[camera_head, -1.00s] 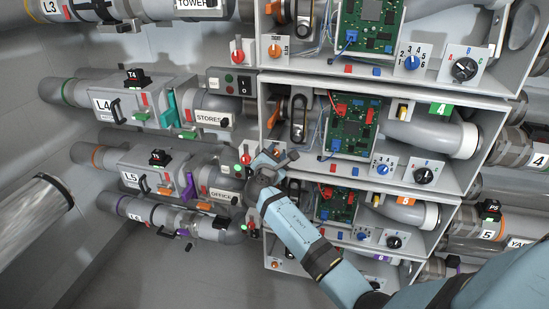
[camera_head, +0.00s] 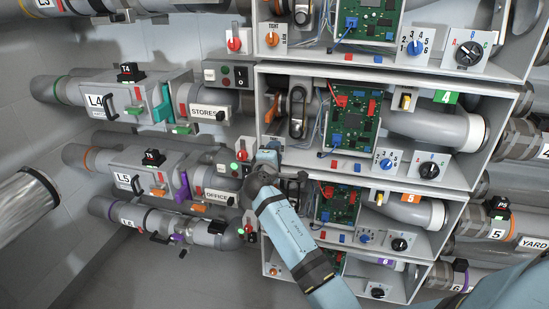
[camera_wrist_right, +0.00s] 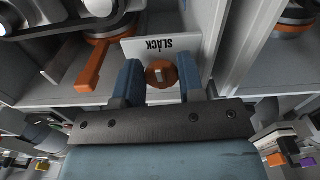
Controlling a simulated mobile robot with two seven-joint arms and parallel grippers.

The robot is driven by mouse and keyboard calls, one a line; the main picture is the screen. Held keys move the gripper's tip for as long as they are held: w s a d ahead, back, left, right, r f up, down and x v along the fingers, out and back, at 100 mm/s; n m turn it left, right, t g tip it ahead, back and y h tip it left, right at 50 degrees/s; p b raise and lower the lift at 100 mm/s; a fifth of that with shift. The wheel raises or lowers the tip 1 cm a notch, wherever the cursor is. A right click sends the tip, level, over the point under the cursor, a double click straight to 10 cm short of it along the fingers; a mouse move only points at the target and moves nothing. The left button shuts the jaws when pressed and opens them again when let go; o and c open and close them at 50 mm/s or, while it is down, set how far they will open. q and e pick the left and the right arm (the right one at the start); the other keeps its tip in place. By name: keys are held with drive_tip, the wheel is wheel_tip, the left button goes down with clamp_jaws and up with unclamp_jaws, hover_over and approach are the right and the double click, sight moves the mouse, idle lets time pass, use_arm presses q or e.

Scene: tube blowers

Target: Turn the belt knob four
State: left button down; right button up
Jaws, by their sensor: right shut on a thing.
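The belt knob of the bay labelled 4 is a small round orange-brown knob (camera_wrist_right: 161,73) with a pale slot, on a white plate (camera_wrist_right: 168,46) whose word SLACK reads upside down in the right wrist view. My right gripper (camera_wrist_right: 161,80) has one blue finger on each side of the knob and is shut on it. In the head view my right gripper (camera_head: 268,157) is at the lower left corner of bay 4, and it hides the knob there. My left gripper is not in view.
An orange lever (camera_wrist_right: 93,66) stands close beside the knob plate. A green circuit board (camera_head: 351,120), a blue selector knob (camera_head: 386,164) and a black dial (camera_head: 429,170) lie to the right in the bay. The STORES switch box (camera_head: 228,75) is to the left.

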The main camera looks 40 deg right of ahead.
drive_tip(key=shift+f+m+b, duration=0.15)
drive_tip(key=shift+m+b, duration=0.15)
drive_tip(key=shift+m, duration=0.3)
drive_tip(key=o, duration=0.6)
drive_tip(key=shift+s+a, duration=0.1)
